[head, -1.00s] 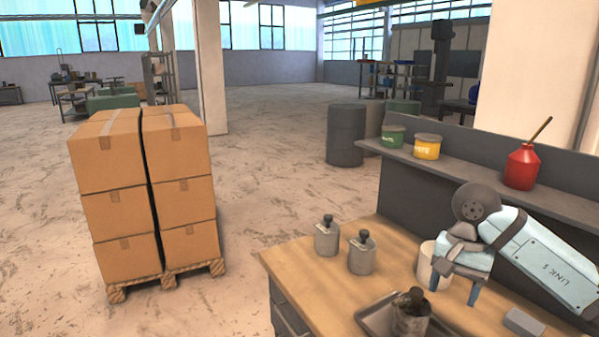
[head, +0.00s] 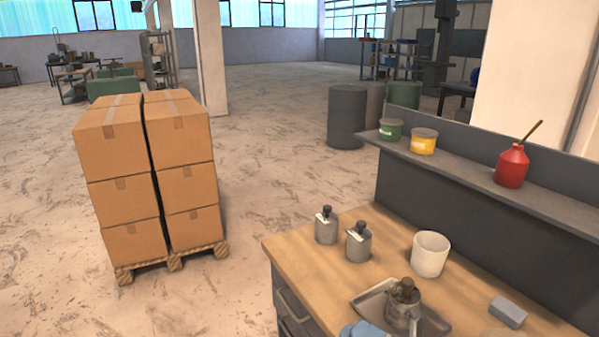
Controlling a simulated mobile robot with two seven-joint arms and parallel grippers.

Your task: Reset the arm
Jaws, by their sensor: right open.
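Only a small light-blue part of my right gripper (head: 364,329) shows at the bottom edge of the head view. It is at the near side of the workbench (head: 322,262), just left of the metal tray (head: 436,325). Most of it is cut off by the frame, and I see nothing held in it. The jaws are open. The rest of the right arm is out of view. My left gripper is not in view.
A metal canister (head: 402,308) stands in the tray. Two capped bottles (head: 326,228) (head: 359,245), a white cup (head: 431,254) and a grey block (head: 508,312) stand on the bench. A shelf (head: 470,180) holds tins and a red oil can (head: 512,166). Boxes (head: 120,165) stand left.

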